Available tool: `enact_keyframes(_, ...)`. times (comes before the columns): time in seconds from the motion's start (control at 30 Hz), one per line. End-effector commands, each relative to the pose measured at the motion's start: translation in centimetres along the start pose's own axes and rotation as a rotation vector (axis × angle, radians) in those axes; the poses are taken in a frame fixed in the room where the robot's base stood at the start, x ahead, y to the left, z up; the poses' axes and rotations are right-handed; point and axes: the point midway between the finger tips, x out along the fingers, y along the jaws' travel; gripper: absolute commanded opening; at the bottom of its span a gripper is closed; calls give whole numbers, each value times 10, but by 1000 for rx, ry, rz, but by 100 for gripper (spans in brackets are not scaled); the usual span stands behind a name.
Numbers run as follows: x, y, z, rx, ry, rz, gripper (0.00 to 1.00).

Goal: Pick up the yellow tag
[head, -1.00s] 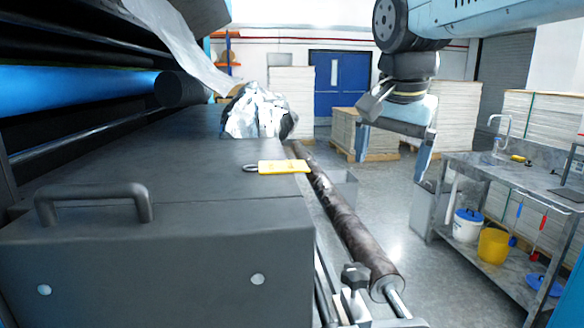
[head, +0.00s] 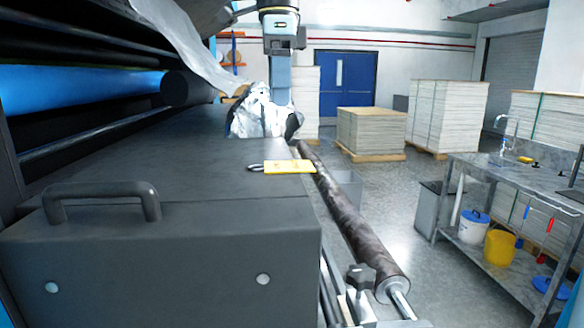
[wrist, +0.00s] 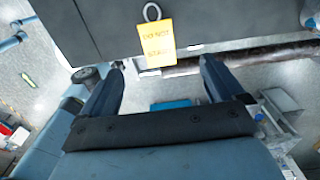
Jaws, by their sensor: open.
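The yellow tag (head: 289,167) lies flat on the dark machine top, near its right edge. A dark loop (head: 256,167) is at its left end. In the wrist view the tag (wrist: 158,43) shows printed lettering, with the grey loop (wrist: 152,12) above it. My gripper shows in the wrist view (wrist: 162,72) with its two fingers wide apart and nothing between them. The tag appears beyond the fingertips, between their lines.
A crumpled silvery sheet (head: 257,115) lies at the far end of the machine top. A raised handle (head: 100,201) stands at the near left. A dark roller (head: 345,222) runs along the right edge. A steel bench (head: 535,180) stands at right, with open floor between.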

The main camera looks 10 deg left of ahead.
Motion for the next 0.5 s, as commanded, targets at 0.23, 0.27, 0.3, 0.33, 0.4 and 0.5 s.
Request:
enact_keyframes(0.23,44,1,-1,1,1,1,96)
enact_keyframes(0.27,48,0,-1,1,1,1,96)
enact_keyframes(0.3,53,1,-1,1,1,1,96)
enact_keyframes(0.33,56,0,-1,1,1,0,96)
enact_keyframes(0.4,61,0,-1,0,1,0,96)
enact_keyframes(0.5,65,0,-1,0,0,-1,96)
